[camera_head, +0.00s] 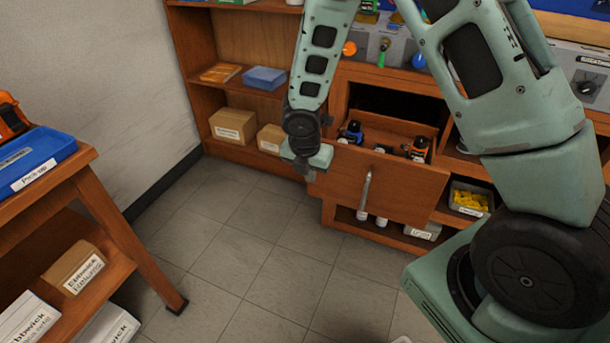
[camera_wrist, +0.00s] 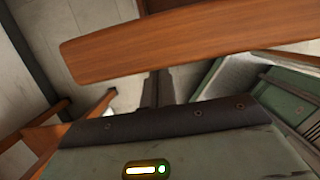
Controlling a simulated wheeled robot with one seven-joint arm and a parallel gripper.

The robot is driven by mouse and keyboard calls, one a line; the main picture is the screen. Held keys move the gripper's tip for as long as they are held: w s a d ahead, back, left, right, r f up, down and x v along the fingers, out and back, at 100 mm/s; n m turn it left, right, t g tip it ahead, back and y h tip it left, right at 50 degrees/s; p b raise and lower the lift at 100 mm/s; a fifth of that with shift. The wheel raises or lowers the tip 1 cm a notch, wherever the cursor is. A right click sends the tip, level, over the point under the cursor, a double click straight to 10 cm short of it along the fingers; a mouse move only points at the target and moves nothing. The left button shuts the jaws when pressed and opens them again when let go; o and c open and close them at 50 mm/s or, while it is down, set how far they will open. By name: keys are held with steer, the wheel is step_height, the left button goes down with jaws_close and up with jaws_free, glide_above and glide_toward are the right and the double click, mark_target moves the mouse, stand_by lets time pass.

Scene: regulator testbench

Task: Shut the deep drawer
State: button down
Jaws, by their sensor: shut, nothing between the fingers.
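The deep drawer (camera_head: 340,186) stands pulled out of the wooden workbench, its brown front facing the floor area and a pale bar handle (camera_head: 366,190) on it. Dark and orange bottles or tools (camera_head: 417,149) show inside. My gripper (camera_head: 310,176) is at the left end of the drawer front, near its upper corner. In the wrist view the fingers of my gripper (camera_wrist: 157,88) are together and empty, close to a wooden board (camera_wrist: 190,42), likely the drawer front. I cannot tell whether they touch it.
A shelf on the left holds cardboard boxes (camera_head: 233,126) and a blue box (camera_head: 264,78). A wooden table (camera_head: 95,190) with a blue tray (camera_head: 40,158) stands at left. The tiled floor (camera_head: 260,260) between is clear.

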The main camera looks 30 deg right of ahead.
steer(key=shift+w+d, duration=0.45)
steer(key=shift+d, duration=0.1)
